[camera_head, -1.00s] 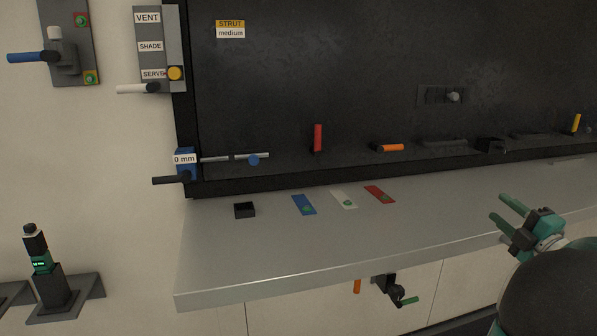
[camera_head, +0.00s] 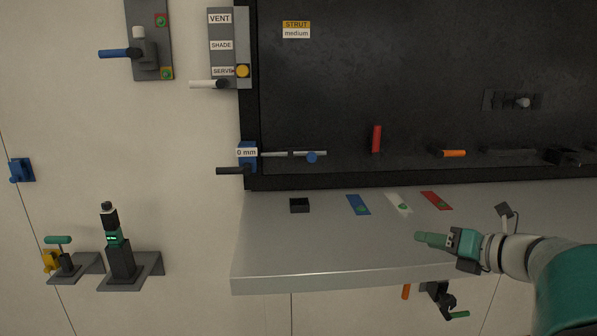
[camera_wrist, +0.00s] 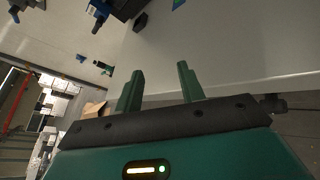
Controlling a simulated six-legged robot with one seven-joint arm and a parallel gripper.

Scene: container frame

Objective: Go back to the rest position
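My gripper (camera_head: 422,237) is in front of the right part of the grey bench, its green fingers pointing left in the head view. In the wrist view the two green fingers (camera_wrist: 158,82) stand apart with nothing between them. My arm comes in from the lower right of the head view. No rest position is marked in the frames.
A grey bench (camera_head: 300,255) runs under a dark panel (camera_head: 400,80). On it lie a small black box (camera_head: 299,205) and blue (camera_head: 358,205), white (camera_head: 399,204) and red (camera_head: 436,201) plates. Wall brackets (camera_head: 120,265) are at left. A handle (camera_head: 458,314) hangs below the bench.

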